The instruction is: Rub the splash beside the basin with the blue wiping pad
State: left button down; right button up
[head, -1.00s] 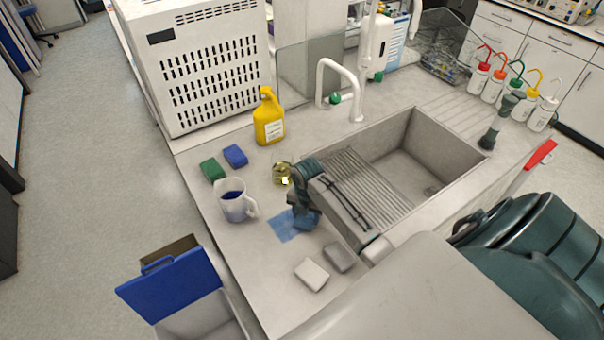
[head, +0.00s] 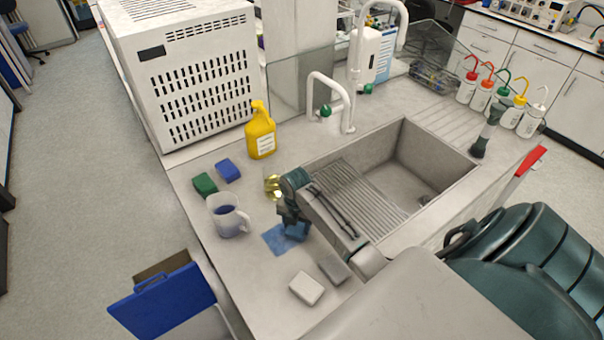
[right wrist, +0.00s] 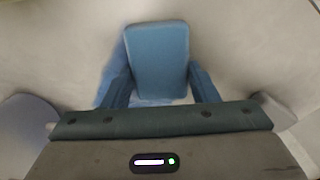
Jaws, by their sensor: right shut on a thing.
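My right gripper (head: 294,226) is shut on a blue wiping pad (head: 298,231), low over the counter left of the basin. In the right wrist view the pad (right wrist: 157,60) sits between the two fingers. The splash (head: 276,241) is a pale blue wet patch on the counter, partly hidden by the pad and gripper. I cannot tell whether the pad touches the counter. The grey basin (head: 435,160) with its ribbed drainboard lies to the right. My left gripper is not in view.
A jug of blue liquid (head: 228,215) stands just left of the splash. Green (head: 205,184) and blue (head: 229,170) pads lie behind it. White (head: 306,288) and grey (head: 334,269) blocks lie in front. A yellow bottle (head: 261,131) and tap (head: 331,100) stand behind.

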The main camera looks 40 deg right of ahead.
aim_at(288, 232)
jog(key=shift+a+f, duration=0.1)
jog(key=shift+a, duration=1.5)
jog(key=shift+w+a+r, duration=0.1)
jog(key=shift+w+a, duration=0.05)
jog(key=shift+a, duration=1.1)
jog(key=shift+w+a+r, duration=0.1)
jog(key=shift+w+a, duration=0.05)
jog(key=shift+a, duration=1.1)
jog(key=shift+a+f, duration=0.1)
jog(key=shift+a, duration=1.6)
jog(key=shift+w+d, duration=0.2)
jog(key=shift+w, duration=0.65)
jog(key=shift+s+d+f, duration=0.1)
jog(key=shift+s+d, duration=0.05)
jog(key=shift+d, duration=0.75)
jog(key=shift+s+d+f, duration=0.1)
jog(key=shift+d, duration=0.8)
jog(key=shift+s+d+r, duration=0.1)
jog(key=shift+d+r, duration=0.05)
jog(key=shift+d, duration=2.4)
jog(key=shift+s+d+r, duration=0.1)
jog(key=shift+d, duration=2.4)
jog(key=shift+a+r, duration=0.1)
